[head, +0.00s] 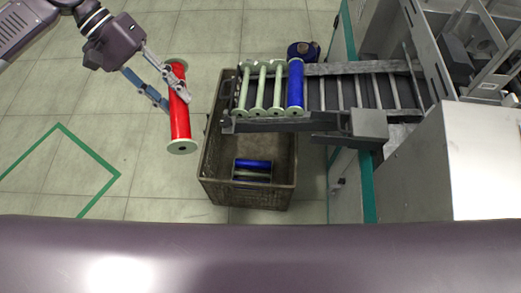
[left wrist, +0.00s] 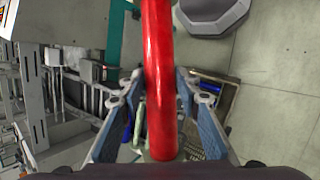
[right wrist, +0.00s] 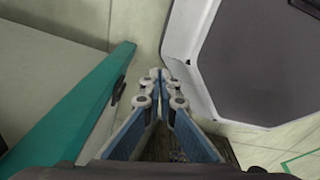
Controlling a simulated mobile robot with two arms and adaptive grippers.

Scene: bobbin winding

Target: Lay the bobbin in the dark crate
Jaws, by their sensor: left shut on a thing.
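A red bobbin (head: 179,118) with pale end flanges is held by my left gripper (head: 173,92), left of the dark crate (head: 245,195) and above the floor. It stands lengthwise in the head view, its lower flange near the crate's left side. In the left wrist view the red bobbin (left wrist: 160,80) lies between the two fingers; the crate (left wrist: 230,98) shows partly behind it. In the crate, a blue bobbin-like piece (head: 253,163) shows. My right gripper (right wrist: 160,80) shows only in the right wrist view, its fingertips together with nothing between them.
A roller conveyor (head: 330,92) overhangs the crate's back part from the right. Several pale green bobbins (head: 262,88) and a blue bobbin (head: 296,86) lie on its end. A grey machine cabinet (head: 460,165) stands right. The floor left of the crate is clear.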

